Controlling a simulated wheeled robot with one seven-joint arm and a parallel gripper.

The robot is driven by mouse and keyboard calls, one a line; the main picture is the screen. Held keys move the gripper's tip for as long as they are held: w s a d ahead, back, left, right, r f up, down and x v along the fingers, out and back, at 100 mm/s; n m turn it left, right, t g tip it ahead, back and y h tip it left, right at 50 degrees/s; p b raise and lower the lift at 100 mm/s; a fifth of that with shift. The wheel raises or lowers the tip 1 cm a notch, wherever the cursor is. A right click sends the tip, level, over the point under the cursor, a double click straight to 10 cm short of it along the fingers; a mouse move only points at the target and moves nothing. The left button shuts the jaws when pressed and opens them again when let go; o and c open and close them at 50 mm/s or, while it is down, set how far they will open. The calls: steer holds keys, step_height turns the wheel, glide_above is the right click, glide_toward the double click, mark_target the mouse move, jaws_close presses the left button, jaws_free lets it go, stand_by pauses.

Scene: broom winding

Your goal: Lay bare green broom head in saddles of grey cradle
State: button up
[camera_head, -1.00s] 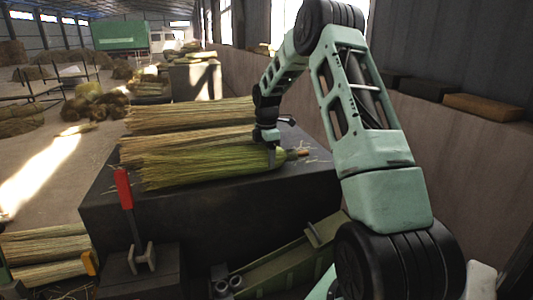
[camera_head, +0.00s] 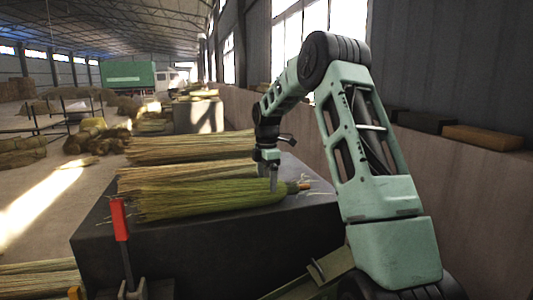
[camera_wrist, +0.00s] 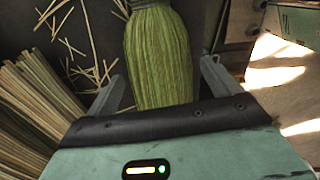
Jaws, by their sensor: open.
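The bare green broom head (camera_head: 205,202) lies flat on a dark block-like table, its bristles fanned to the left and its narrow neck to the right. My gripper (camera_head: 271,183) points down over it near the neck. In the wrist view the green broom head (camera_wrist: 158,55) runs between the two grey fingers of my open gripper (camera_wrist: 161,85), with a gap on both sides. A grey forked piece (camera_head: 132,291) beside a red-handled lever is cut off by the bottom edge; I cannot tell whether it belongs to the cradle.
Paler straw bundles (camera_head: 190,147) lie on the table behind the green one, close beside it. Loose straws are scattered near the neck. The red handle (camera_head: 119,220) stands up in front of the table. A wall with bricks (camera_head: 483,137) runs along the right.

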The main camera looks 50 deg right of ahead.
step_height(320, 180, up, 13)
steer(key=b, duration=0.2)
steer(key=shift+b, duration=0.4)
